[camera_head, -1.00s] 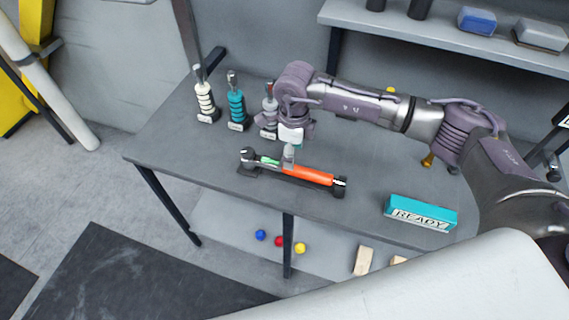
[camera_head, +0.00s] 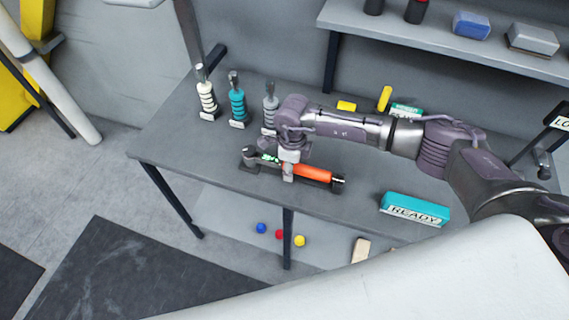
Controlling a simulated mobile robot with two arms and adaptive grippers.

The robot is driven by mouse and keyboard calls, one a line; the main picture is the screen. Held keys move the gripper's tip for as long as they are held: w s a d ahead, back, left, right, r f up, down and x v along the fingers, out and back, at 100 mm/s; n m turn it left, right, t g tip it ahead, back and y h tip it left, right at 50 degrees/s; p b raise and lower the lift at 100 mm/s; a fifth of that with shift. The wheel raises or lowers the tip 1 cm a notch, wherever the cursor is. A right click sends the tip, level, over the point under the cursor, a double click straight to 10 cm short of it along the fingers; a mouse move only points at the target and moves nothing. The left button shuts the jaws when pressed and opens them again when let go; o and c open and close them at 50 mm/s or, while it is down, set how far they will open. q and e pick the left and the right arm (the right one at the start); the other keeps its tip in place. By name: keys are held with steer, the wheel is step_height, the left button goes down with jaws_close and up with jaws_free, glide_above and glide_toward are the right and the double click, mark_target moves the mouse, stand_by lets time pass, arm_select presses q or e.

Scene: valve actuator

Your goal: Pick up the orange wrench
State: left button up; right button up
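The orange wrench (camera_head: 313,171) lies on a dark holder (camera_head: 338,184) near the front edge of the grey table. Its orange handle points right, and its left part is partly hidden by my gripper. My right gripper (camera_head: 288,172) comes down from above at the left end of the orange handle. Its fingertips overlap the wrench in the picture. I cannot tell whether they are closed on it. My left gripper is not in view.
White (camera_head: 207,98), teal (camera_head: 237,102) and grey (camera_head: 270,106) ribbed tools stand at the back left of the table. Yellow items (camera_head: 385,98) lie behind my arm. A shelf (camera_head: 440,38) runs along the wall.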

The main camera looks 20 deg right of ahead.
jaws_close()
steer(key=shift+r, duration=0.1)
steer(key=shift+w+r, duration=0.1)
